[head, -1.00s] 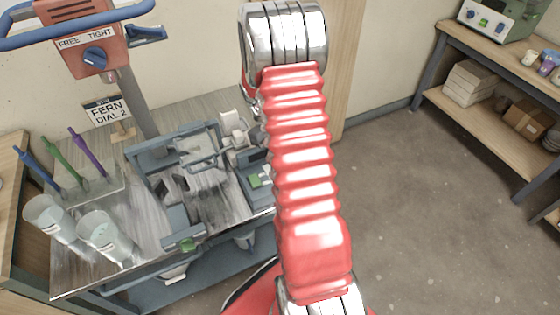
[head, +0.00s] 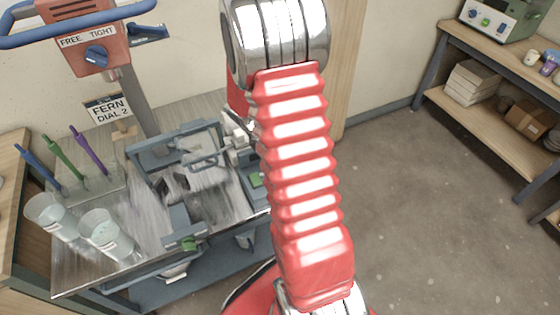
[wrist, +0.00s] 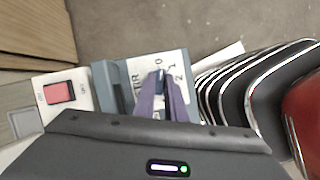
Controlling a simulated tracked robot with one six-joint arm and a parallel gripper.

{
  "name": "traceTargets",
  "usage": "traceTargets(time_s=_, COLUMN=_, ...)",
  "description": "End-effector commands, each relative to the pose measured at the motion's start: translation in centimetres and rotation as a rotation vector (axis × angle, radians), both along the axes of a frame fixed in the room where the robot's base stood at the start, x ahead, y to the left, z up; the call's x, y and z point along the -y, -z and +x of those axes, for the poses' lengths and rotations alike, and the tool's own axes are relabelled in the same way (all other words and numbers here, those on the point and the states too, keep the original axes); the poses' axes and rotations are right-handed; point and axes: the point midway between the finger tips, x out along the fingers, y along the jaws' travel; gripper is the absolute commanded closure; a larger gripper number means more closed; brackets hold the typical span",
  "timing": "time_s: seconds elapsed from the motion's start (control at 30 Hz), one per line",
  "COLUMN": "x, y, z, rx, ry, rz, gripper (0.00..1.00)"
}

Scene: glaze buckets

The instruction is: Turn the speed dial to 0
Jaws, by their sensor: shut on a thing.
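The panel is marked STIR, with 0, 1 and 2 printed around the knob. My gripper (wrist: 161,84) is shut on the knob, one purple-grey finger on each side. The 0 lies just beyond the fingertips, with 1 and 2 to the right. The fingers cover much of the knob, so its exact setting is hard to tell. In the head view my arm hides the gripper and dial.
A red rocker switch (wrist: 58,92) sits left of the dial. In the head view, clear buckets (head: 105,236) stand on the metal cart, beside coloured sticks. A sign (head: 108,108) reads FERN DIAL 2. Open floor lies to the right.

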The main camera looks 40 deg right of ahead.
Motion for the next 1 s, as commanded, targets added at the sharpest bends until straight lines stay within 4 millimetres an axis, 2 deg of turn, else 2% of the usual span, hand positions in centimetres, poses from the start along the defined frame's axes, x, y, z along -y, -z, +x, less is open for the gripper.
traceTargets(time_s=0.3, x=0.12, y=-0.15, z=0.31, rx=0.009, ry=-0.144, rz=-0.004, gripper=1.00)
traceTargets(time_s=0.8, x=0.18, y=-0.13, z=0.33, rx=0.010, ry=-0.169, rz=-0.004, gripper=1.00)
traceTargets(time_s=0.83, x=0.18, y=-0.13, z=0.34, rx=0.010, ry=-0.169, rz=-0.004, gripper=0.87)
traceTargets(time_s=1.0, x=0.12, y=-0.09, z=0.21, rx=0.007, ry=-0.167, rz=-0.003, gripper=0.75)
